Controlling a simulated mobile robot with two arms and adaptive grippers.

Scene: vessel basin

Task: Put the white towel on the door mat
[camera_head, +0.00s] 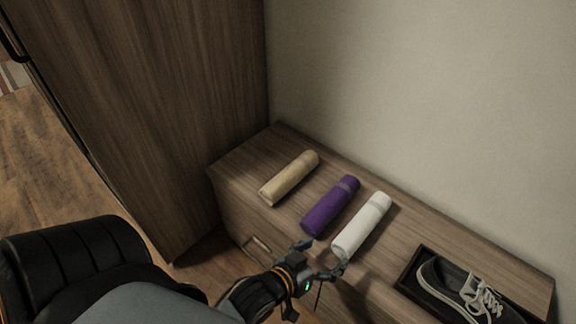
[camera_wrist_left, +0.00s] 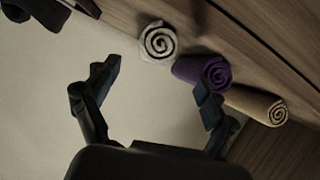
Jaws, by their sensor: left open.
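The white towel (camera_head: 361,223) is rolled up and lies on top of a low wooden cabinet, right of a purple rolled towel (camera_head: 330,206). In the left wrist view the white roll (camera_wrist_left: 158,41) shows its spiral end beyond the fingers. My left gripper (camera_head: 322,260) is open and empty at the cabinet's front edge, close to the near end of the white towel. Its spread fingers also show in the left wrist view (camera_wrist_left: 152,95). I cannot tell if a finger touches the towel. My right gripper is not in view. No door mat can be made out for certain.
A beige rolled towel (camera_head: 289,178) lies left of the purple one. A dark tray (camera_head: 415,285) with a sneaker (camera_head: 462,291) sits at the right of the cabinet top (camera_head: 436,233). A tall wooden wardrobe (camera_head: 160,110) stands at the left, and a wall runs behind.

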